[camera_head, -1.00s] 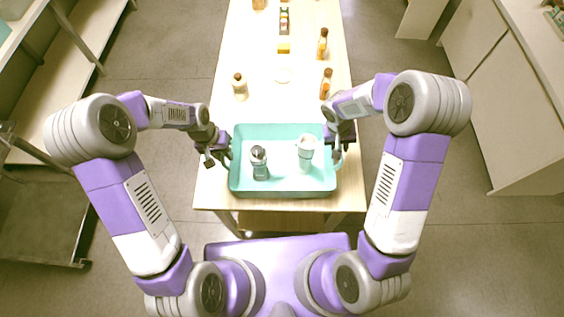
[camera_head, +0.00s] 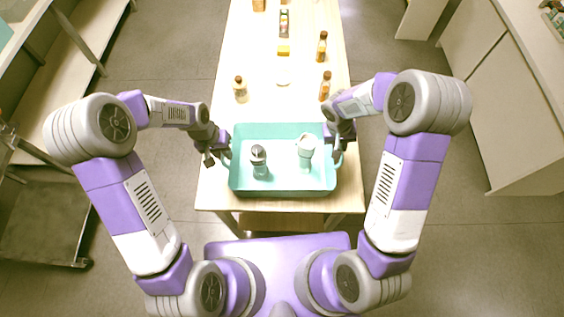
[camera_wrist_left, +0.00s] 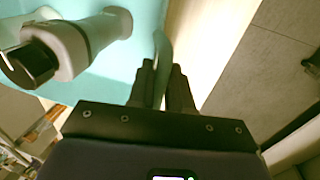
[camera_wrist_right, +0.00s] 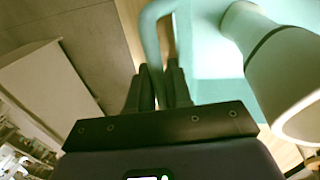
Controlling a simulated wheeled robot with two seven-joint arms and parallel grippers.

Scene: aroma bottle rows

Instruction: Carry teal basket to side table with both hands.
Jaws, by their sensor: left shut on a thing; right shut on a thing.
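The teal basket (camera_head: 283,186) is level over the near end of the long wooden table (camera_head: 262,38) in the head view. Inside stand a grey bottle with a dark cap (camera_head: 259,161) at left and a pale teal and white bottle (camera_head: 305,152) at right. My left gripper (camera_head: 222,157) is shut on the basket's left handle, which shows between the fingers in the left wrist view (camera_wrist_left: 162,62). My right gripper (camera_head: 340,150) is shut on the right handle, seen in the right wrist view (camera_wrist_right: 152,45). I cannot tell whether the basket touches the tabletop.
A shelf rack (camera_head: 45,95) is on the left and a white cabinet (camera_head: 515,110) on the right. Grey floor is clear between.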

